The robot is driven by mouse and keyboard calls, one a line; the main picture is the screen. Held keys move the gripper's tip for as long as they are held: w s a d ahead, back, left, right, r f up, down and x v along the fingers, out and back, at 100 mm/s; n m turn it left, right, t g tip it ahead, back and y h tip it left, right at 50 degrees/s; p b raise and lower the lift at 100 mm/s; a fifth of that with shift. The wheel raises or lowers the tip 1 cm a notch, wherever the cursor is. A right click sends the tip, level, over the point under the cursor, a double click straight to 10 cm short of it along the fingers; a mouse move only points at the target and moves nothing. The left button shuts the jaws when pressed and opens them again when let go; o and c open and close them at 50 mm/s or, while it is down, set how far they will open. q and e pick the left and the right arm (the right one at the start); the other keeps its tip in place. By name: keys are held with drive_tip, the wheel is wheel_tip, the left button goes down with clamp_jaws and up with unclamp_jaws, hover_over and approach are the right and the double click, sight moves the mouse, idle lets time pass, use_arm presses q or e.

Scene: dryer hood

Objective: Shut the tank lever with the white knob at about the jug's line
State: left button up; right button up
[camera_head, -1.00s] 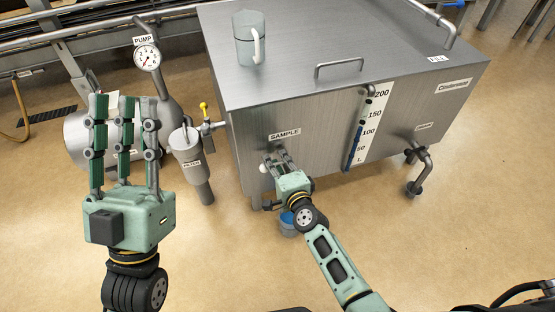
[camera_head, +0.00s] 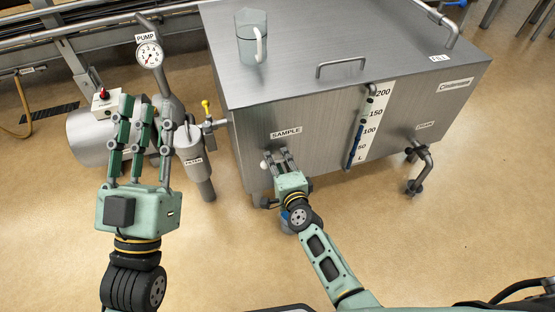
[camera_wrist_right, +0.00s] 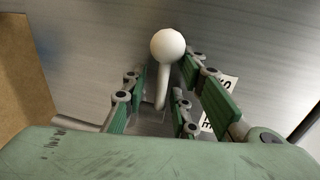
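The tank lever with the white knob (camera_wrist_right: 168,45) shows in the right wrist view, its bent stem (camera_wrist_right: 161,88) running down between my fingers. In the head view the knob (camera_head: 264,164) is a small white spot below the SAMPLE label. My right gripper (camera_wrist_right: 160,95) is open around the stem, with a gap on both sides; the knob sits at the fingertips. In the head view my right gripper (camera_head: 279,158) is at the tank's front. My left gripper (camera_head: 140,108) is open and empty, fingers up. The clear jug (camera_head: 247,50) stands on the tank top.
The steel tank (camera_head: 340,95) has a level gauge (camera_head: 372,125) and a drain pipe (camera_head: 420,165) at its right. A filter (camera_head: 192,160) with a yellow-handled valve, a pump gauge (camera_head: 149,55) and a red-button box (camera_head: 105,100) are near my left gripper. A container (camera_head: 286,224) is partly hidden below my right gripper.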

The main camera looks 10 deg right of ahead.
drive_tip(key=shift+o, duration=0.4)
drive_tip(key=v, duration=1.2)
drive_tip(key=shift+w, duration=0.1)
